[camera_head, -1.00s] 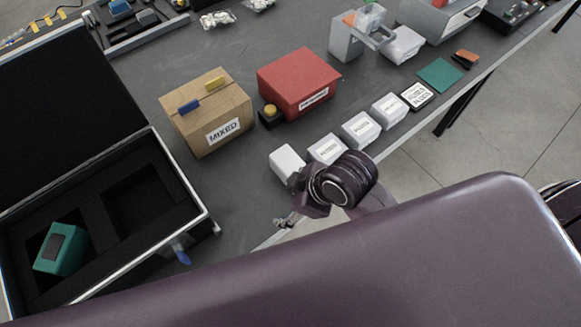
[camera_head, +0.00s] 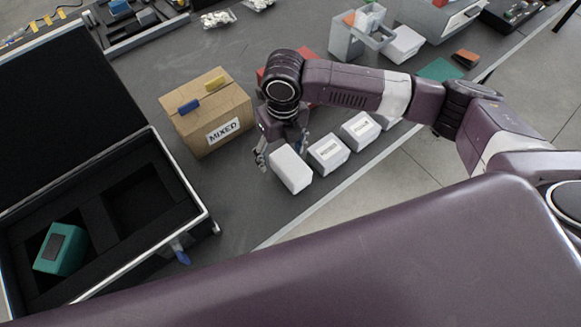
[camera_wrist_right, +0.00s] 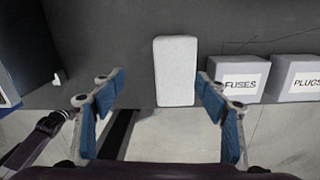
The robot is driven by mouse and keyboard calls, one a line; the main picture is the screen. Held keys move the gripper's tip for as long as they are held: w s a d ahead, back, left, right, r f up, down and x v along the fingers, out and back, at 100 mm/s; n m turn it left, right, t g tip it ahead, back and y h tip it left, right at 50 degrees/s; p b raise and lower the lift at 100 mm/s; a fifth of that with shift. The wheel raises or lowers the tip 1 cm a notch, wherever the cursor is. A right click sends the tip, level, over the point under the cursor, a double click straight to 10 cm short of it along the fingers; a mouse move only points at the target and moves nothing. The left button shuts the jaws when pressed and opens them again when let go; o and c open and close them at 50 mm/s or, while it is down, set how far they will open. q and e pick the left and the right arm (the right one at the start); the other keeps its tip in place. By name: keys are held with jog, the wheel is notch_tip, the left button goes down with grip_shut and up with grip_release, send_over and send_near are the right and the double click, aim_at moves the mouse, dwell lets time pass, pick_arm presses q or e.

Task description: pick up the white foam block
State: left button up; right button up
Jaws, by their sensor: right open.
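The white foam block (camera_head: 291,170) stands on the dark table near its front edge, left of a row of white labelled boxes. My right gripper (camera_head: 282,150) is open at the block's far side in the head view, fingers pointing down. In the right wrist view the block (camera_wrist_right: 175,72) shows whole beyond the open blue-padded fingers (camera_wrist_right: 161,82), in the gap and closer to the right finger. I see no grip on it. My left gripper is not in view.
The "FUSES" box (camera_wrist_right: 238,80) and "PLUGS" box (camera_wrist_right: 292,80) stand right of the block. The "MIXED" carton (camera_head: 207,112) stands behind left, and an open black case (camera_head: 185,190) lies to the left. A red box (camera_head: 270,72) is partly hidden behind my arm.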

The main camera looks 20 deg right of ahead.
aim_at(289, 162)
jog(key=shift+w+d+r+n+h, duration=0.2)
jog(key=shift+w+d+n, duration=0.1)
jog(key=shift+d, duration=0.25)
jog(key=shift+w+d+r+n+h, duration=0.1)
jog(key=shift+w+d+r+n, duration=0.15)
jog(key=shift+d, duration=0.25)
jog(key=shift+w+d+f, duration=0.1)
jog(key=shift+d+f, duration=0.05)
jog(key=shift+f, duration=0.25)
jog(key=f+p, duration=0.1)
jog(key=f, duration=0.3)
jog(key=s+f+p, duration=0.1)
jog(key=f, duration=0.1)
jog(key=shift+f+p, duration=0.1)
jog(key=shift+p, duration=0.2)
jog(key=shift+f, duration=0.45)
jog(key=c, duration=1.1)
jog(key=shift+r, duration=0.15)
